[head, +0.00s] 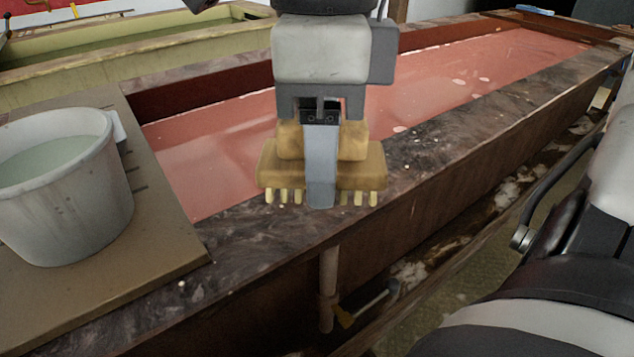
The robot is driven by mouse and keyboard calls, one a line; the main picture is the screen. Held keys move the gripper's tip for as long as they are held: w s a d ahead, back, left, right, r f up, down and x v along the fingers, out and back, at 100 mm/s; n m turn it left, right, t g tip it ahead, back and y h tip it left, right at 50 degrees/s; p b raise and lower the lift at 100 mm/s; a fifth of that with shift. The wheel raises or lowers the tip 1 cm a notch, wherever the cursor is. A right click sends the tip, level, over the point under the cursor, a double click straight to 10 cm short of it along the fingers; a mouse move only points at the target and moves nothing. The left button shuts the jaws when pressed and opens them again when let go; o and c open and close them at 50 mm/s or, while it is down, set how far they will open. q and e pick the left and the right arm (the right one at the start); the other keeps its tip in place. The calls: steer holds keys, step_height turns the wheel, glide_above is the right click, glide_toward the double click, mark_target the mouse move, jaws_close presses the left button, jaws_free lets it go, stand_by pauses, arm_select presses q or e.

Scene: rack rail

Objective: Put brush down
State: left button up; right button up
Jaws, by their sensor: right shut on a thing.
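The brush (272,168) is a tan wooden block with a row of short, pale yellow bristle tufts pointing down. My right gripper (320,196) comes down from the top centre of the head view and is shut on the brush. One grey finger covers the middle of the block. The brush appears in front of the near rim of the red-filled trough (255,232). I cannot tell whether its bristles touch the rim. My left gripper is not in view.
A whitish bucket (85,215) of pale liquid stands on a brown board (165,250) at the left. A wooden rail (440,270) runs low along the trough's side, with a small yellow-ended tool (365,306) near it. A greenish trough (140,55) lies behind.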

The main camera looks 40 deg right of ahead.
steer(key=shift+s+d+m, duration=0.15)
steer(key=shift+d+m, duration=0.05)
steer(key=shift+m, duration=0.3)
steer(key=shift+w+d+f, duration=0.2)
steer(key=shift+d, duration=0.1)
steer(key=w+d+f, duration=0.2)
steer(key=w+f, duration=0.1)
steer(key=w+d+f, duration=0.2)
steer(key=w+d, duration=0.1)
steer(key=w+d+f, duration=0.3)
steer(key=shift+w+f+p, duration=0.2)
steer(key=shift+f+p, duration=0.1)
steer(key=shift+p, duration=0.05)
steer(key=shift+w+d+f, duration=0.15)
steer(key=shift+w+f, duration=0.1)
steer(key=shift+f, duration=0.15)
steer(key=shift+w+d+f, duration=0.1)
steer(key=shift+f, duration=1.55)
